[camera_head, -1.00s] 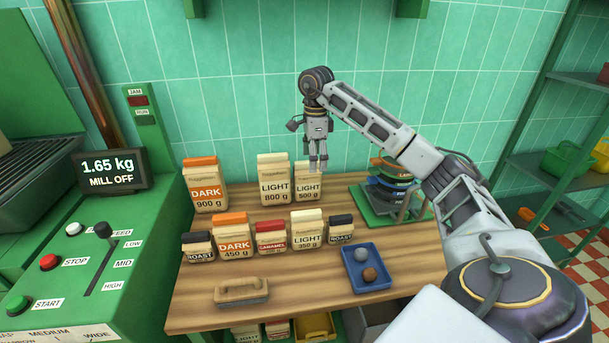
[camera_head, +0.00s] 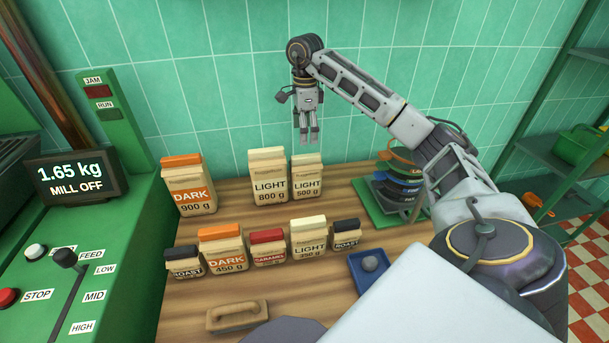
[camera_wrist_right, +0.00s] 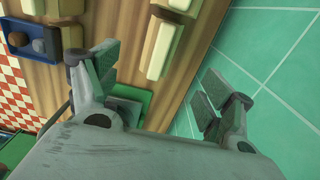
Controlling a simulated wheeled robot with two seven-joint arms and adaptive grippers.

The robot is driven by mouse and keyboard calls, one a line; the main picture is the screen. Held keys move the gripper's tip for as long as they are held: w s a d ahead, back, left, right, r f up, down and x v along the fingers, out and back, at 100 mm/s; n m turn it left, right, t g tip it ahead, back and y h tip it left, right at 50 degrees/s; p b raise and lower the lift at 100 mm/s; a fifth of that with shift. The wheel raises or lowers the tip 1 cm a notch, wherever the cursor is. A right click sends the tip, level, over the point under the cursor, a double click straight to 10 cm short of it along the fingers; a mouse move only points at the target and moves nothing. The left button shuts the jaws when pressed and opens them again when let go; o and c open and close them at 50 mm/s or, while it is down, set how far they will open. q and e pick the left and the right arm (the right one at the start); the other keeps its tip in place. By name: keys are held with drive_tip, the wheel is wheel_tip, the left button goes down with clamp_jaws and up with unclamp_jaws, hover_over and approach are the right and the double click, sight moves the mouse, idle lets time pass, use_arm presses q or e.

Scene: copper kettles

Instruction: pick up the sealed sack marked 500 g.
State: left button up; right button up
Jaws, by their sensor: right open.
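The sack marked LIGHT 500 g (camera_head: 307,180) is pale brown with a cream top. It stands upright in the back row on the wooden counter, right beside the LIGHT 800 g sack (camera_head: 268,180). My right gripper (camera_head: 308,141) points down, its fingertips just above the 500 g sack's top in the head view. In the right wrist view my right gripper (camera_wrist_right: 157,78) has its fingers apart with nothing between them. A cream-topped sack (camera_wrist_right: 166,45) beyond the fingers there appears to be the 500 g one; its label is hidden. My left gripper is out of view.
A DARK 900 g sack (camera_head: 188,190) stands at the back left. A front row of smaller sacks includes DARK 450 g (camera_head: 222,252) and LIGHT 350 g (camera_head: 308,243). The tiled wall (camera_head: 230,100) is close behind.

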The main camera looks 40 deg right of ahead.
sight(305, 156)
drive_tip(key=shift+s+a+r, duration=0.1)
drive_tip(key=shift+s+r, duration=0.05)
drive_tip(key=shift+f, duration=4.4)
drive_tip(key=shift+d+f, duration=0.15)
drive_tip(key=shift+f, duration=1.15)
drive_tip(key=shift+d+f, duration=0.1)
drive_tip(key=shift+f, duration=1.2)
drive_tip(key=shift+c, duration=0.5)
drive_tip(key=shift+r, duration=0.1)
clamp_jaws()
